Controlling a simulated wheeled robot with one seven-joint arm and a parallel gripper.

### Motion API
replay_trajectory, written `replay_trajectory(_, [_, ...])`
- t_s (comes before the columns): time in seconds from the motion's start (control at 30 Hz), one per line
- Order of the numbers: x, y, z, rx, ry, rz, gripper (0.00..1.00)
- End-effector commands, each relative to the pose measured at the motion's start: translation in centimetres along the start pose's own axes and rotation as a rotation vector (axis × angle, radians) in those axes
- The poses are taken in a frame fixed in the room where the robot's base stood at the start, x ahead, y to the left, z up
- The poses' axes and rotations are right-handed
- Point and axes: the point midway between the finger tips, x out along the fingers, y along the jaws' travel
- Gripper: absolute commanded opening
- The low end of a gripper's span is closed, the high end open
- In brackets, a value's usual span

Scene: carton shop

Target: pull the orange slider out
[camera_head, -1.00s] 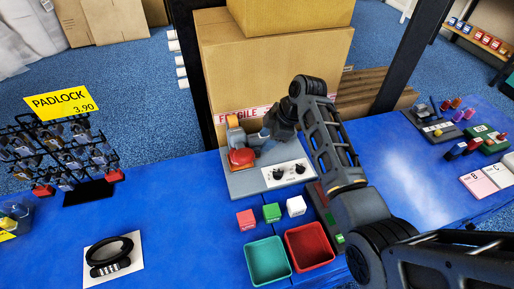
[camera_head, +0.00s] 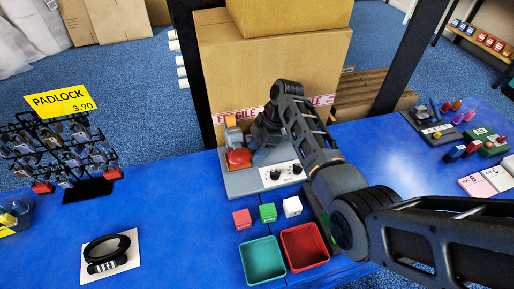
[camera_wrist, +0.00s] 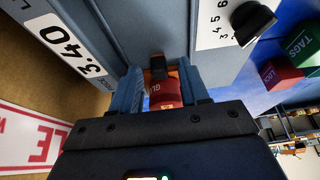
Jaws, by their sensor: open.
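In the wrist view my gripper (camera_wrist: 160,72) is open. Between its fingers show an orange strip (camera_wrist: 173,73), a small black piece (camera_wrist: 157,66) and a red part (camera_wrist: 164,94) with lettering. I cannot tell whether the fingers touch them.
Cartons (camera_head: 275,70) stand close behind. Red, green and white cubes (camera_head: 267,212), a teal bin (camera_head: 262,260) and a red bin (camera_head: 304,246) are in front.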

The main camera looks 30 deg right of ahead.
Motion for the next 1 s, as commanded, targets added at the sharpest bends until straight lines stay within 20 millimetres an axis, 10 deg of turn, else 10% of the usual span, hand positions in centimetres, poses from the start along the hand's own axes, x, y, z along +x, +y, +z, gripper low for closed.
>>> replay_trajectory(0.27, [0.11,0.01,0.01,0.000,0.000,0.000,0.43])
replay_trajectory(0.7, [0.09,0.01,0.00,0.000,0.000,0.000,0.01])
replay_trajectory(1.0, [0.09,0.00,0.00,0.000,0.000,0.000,0.00])
